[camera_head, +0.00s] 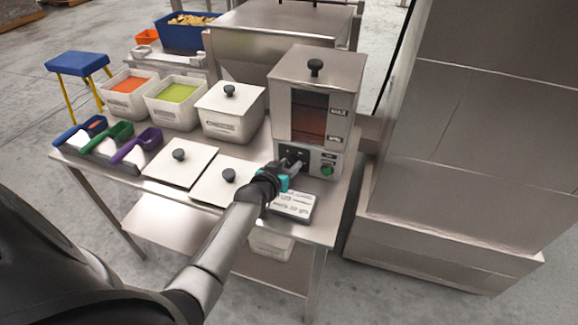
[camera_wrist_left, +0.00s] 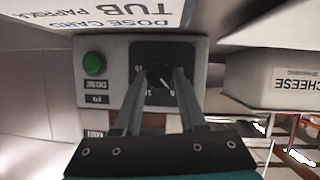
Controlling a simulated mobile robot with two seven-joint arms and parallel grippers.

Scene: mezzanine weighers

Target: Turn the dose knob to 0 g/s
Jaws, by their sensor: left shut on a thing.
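The dose knob (camera_wrist_left: 158,74) is dark, with a pale pointer line, on a black dial plate (camera_wrist_left: 184,52) in the left wrist view. The dial numbers are partly hidden by my fingers, and I cannot tell which one the pointer meets. My left gripper (camera_wrist_left: 157,78) is shut on the knob, one finger on each side. In the head view my left gripper (camera_head: 290,167) reaches the front panel of the steel dispenser (camera_head: 340,75) and hides the knob. My right gripper is not in view.
A green button (camera_head: 326,171) sits beside the dial. A dose card (camera_head: 293,205) lies in front of the dispenser. Two loose lids (camera_head: 180,165), a lidded white tub (camera_head: 230,112) and several scoops (camera_head: 135,145) stand left on the steel table. A large steel cabinet (camera_head: 480,120) rises at right.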

